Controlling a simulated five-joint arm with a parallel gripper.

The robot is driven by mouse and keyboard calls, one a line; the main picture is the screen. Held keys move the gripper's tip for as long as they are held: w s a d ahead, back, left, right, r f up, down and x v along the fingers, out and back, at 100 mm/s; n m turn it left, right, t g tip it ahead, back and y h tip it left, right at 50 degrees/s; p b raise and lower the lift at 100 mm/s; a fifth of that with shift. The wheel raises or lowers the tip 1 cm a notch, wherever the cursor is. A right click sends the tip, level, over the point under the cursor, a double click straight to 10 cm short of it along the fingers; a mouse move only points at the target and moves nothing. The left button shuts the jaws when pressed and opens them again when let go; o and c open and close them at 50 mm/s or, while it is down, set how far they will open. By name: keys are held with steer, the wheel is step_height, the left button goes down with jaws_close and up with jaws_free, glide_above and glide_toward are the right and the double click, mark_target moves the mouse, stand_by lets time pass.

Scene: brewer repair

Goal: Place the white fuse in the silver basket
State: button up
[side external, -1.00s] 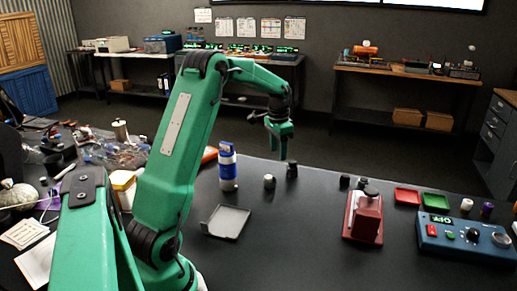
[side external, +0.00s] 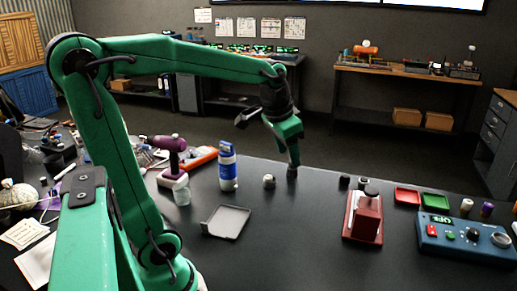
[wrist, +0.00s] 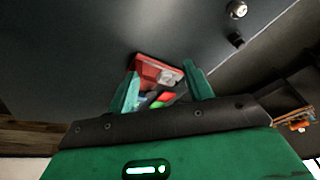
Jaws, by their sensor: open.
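My gripper (side external: 293,166) is open and low over the table, at or just beside a small dark cylinder (side external: 292,174) that it partly hides; I cannot tell if they touch. In the wrist view its fingers (wrist: 162,70) are spread with nothing held between them. A small white-topped cylinder (side external: 466,205) stands at the right behind the blue control box and may be the white fuse. Another pale-topped cylinder (side external: 269,181) stands just left of my gripper. No clear silver basket shows; a shallow grey tray (side external: 228,222) lies left of centre.
A red device (side external: 363,217) stands right of centre and shows between the fingers in the wrist view (wrist: 155,70). Red (side external: 407,196) and green (side external: 435,201) trays and a blue control box (side external: 466,241) are at the right. A blue-white bottle (side external: 228,168) stands left. Mid-front table is clear.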

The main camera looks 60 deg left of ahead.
steer(key=s+d+f+t, duration=0.2)
steer(key=s+d, duration=0.6)
steer(key=s, duration=0.3)
steer(key=shift+s+d+h, duration=0.15)
steer(key=shift+d+h, duration=0.15)
steer(key=shift+h, duration=0.1)
